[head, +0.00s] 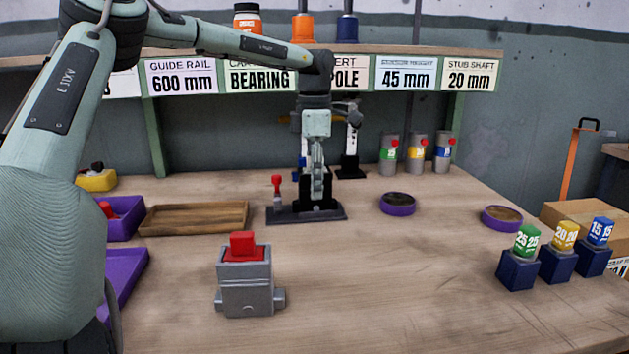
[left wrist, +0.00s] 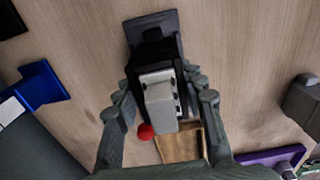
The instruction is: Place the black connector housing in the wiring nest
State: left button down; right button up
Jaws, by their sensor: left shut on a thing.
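My left gripper (head: 317,188) points down over the dark wiring nest (head: 335,213) in the middle of the table. It is shut on the black connector housing, a dark block (left wrist: 150,58) between its fingers in the left wrist view. The housing is low over the nest's base plate, which also shows in the left wrist view (left wrist: 152,24). A grey part with dark spots (left wrist: 160,92) covers some of it, so I cannot tell whether it is fully seated. A red-knobbed clamp (head: 276,185) stands upright on the nest's left end. My right gripper is out of view.
A wooden tray (head: 160,231) lies left of the nest. A grey fixture with a red top (head: 246,297) stands in front. Purple bins (head: 128,274) are at left, round purple dishes (head: 398,210) at right. A black-and-white device (head: 351,160) stands close behind.

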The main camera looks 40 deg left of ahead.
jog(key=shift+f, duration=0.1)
pick_arm(q)
jog(key=c, duration=0.9)
grip_release()
jog(key=shift+f, duration=0.1)
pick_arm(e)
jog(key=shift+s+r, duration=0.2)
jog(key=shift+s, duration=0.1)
pick_arm(q)
jog(key=shift+r, duration=0.2)
notch_tip(320, 180, up, 11)
jog(key=shift+f+p, duration=0.2)
jog(key=shift+p, duration=0.1)
jog(key=shift+r, duration=0.65)
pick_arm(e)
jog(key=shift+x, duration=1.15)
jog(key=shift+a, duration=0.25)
